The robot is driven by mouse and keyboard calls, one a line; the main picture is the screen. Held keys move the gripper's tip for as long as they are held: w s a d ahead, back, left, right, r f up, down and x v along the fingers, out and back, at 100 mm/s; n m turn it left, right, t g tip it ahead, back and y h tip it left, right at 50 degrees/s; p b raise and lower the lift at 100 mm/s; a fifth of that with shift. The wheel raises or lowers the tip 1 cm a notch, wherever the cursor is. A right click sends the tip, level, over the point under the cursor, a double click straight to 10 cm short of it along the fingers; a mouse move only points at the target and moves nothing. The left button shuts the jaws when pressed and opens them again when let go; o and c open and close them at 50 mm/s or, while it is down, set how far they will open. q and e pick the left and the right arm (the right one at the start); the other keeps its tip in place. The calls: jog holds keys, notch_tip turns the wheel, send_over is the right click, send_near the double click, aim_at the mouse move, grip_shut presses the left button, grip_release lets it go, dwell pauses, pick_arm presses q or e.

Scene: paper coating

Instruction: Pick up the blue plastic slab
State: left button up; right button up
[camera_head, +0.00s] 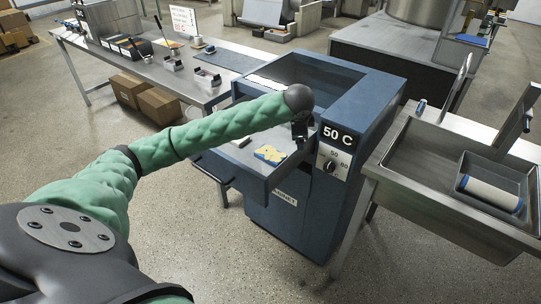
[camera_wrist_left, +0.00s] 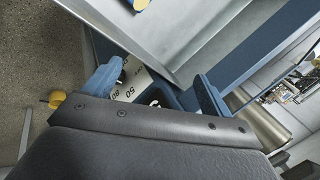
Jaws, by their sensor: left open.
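No plain blue slab is clear to me. A small flat yellow-and-blue piece (camera_head: 270,154) lies in the open drawer (camera_head: 245,166) of the blue machine; its edge shows at the top of the left wrist view (camera_wrist_left: 140,4). I cannot tell if it is the slab. A flat dark-blue sheet (camera_head: 230,60) lies on the long table. My left gripper (camera_head: 300,132) is above the drawer's right side, near the machine's dial. In the left wrist view its blue-padded fingers (camera_wrist_left: 155,86) are apart, with nothing seen held. My right gripper is out of view.
The blue machine (camera_head: 318,205) has a dial and a "50 C" label. A steel sink bench (camera_head: 425,205) with a grey tray (camera_head: 464,184) holding a white roll stands to its right. The long table (camera_head: 140,66) carries small holders. Cardboard boxes (camera_head: 158,106) sit beneath it.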

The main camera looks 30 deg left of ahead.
pick_arm(q)
jog(key=a+r, duration=0.2)
jog(key=a, duration=0.2)
jog(key=m+g+h, duration=0.2)
jog(key=m+g, duration=0.3)
jog(key=m, duration=0.1)
send_over(270, 153)
jog(key=f, duration=0.3)
jog(key=w+f, duration=0.1)
jog(key=shift+d+f, duration=0.3)
jog(key=shift+f, duration=0.1)
jog(key=shift+s+a+f+m+g, duration=0.25)
jog(key=shift+s+a+m+g, duration=0.05)
jog(key=shift+m, duration=0.3)
jog(key=shift+f+p, duration=0.6)
jog(key=shift+f, duration=0.7)
jog(key=f, duration=0.1)
jog(key=f+p, duration=0.1)
jog(key=f, duration=0.1)
jog(key=f+p, duration=0.1)
jog(key=f, duration=0.1)
jog(key=shift+s+d+f, duration=0.1)
jog(key=shift+s+d, duration=0.1)
jog(key=shift+s, duration=0.1)
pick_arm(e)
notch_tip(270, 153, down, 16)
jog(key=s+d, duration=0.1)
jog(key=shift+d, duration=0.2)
pick_arm(q)
jog(key=c, duration=1.2)
